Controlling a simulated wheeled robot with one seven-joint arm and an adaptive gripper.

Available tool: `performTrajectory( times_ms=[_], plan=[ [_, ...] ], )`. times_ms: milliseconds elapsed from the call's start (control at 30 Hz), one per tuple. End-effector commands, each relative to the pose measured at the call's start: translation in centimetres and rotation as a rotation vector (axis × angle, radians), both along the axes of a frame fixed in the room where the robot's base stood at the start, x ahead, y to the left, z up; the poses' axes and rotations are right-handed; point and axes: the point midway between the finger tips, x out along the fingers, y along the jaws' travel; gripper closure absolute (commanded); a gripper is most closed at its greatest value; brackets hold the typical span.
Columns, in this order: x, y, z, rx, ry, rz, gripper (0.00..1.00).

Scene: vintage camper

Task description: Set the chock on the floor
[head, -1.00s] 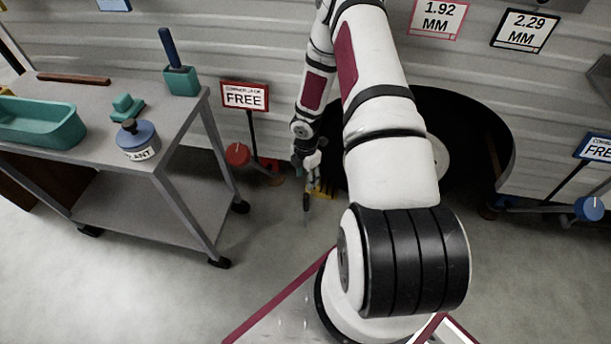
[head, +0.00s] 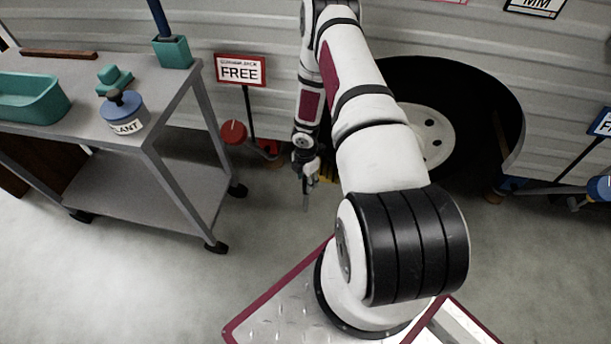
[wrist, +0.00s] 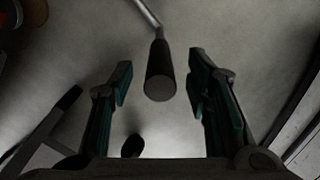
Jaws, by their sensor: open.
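My gripper (head: 308,187) hangs low over the floor in front of the camper, left of the wheel. In the wrist view my gripper (wrist: 160,75) has its two dark green-lined fingers wide apart. A dark round grip (wrist: 160,80) on a thin grey rod sits between the fingertips, with a gap on both sides. A small yellow piece (head: 326,168) shows just behind my gripper near the wheel well. It may be the chock, but my arm hides most of it. I cannot tell whether the rod belongs to it.
A "FREE" sign (head: 240,70) and a red knob (head: 233,132) stand beside my gripper. The camper wheel (head: 436,135) is at right. Floor in front is clear.

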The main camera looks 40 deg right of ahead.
Motion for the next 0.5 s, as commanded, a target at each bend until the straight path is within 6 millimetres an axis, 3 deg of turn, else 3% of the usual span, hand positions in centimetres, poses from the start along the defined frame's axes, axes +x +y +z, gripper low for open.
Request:
performTrajectory(
  times_ms=[400,500],
  plan=[
    [-0.03,0.04,-0.57,0.001,0.000,0.000,0.55],
    [-0.02,0.04,-0.57,0.001,0.000,0.000,0.78]
  ],
)
